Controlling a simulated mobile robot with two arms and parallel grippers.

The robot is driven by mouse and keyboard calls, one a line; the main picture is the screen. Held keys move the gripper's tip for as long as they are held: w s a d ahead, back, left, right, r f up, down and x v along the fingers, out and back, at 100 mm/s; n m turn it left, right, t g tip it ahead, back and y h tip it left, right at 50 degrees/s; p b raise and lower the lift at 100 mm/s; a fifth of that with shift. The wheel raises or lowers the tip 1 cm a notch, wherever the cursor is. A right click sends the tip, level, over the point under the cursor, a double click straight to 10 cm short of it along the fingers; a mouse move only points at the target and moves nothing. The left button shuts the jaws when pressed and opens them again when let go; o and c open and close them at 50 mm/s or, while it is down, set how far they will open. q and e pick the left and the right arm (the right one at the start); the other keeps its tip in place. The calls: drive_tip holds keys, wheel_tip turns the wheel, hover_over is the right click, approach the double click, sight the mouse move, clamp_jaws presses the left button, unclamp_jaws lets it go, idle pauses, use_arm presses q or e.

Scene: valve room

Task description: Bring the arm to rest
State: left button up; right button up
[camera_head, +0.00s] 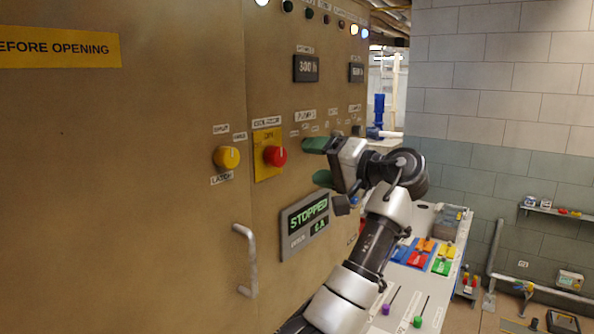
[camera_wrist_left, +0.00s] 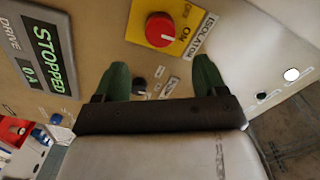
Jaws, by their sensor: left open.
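My left gripper (camera_head: 318,162) is raised in front of the tan cabinet, its arm coming up from the bottom of the head view. Its two green fingers are spread apart with nothing between them; they also show in the left wrist view (camera_wrist_left: 162,75). A red knob (camera_head: 275,156) on a yellow isolator plate (camera_head: 267,138) is just left of the fingers and appears clear of them. In the left wrist view the red knob (camera_wrist_left: 160,29) is beyond the fingertips, and a small black knob (camera_wrist_left: 139,85) shows between the fingers. My right gripper is not in view.
The cabinet (camera_head: 130,190) fills the left, with a yellow knob (camera_head: 227,157), a metal handle (camera_head: 246,260) and a display (camera_head: 305,225) reading STOPPED.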

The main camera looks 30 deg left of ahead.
use_arm(q)
drive_tip(key=shift+s+d, duration=0.15)
drive_tip(key=shift+d, duration=0.85)
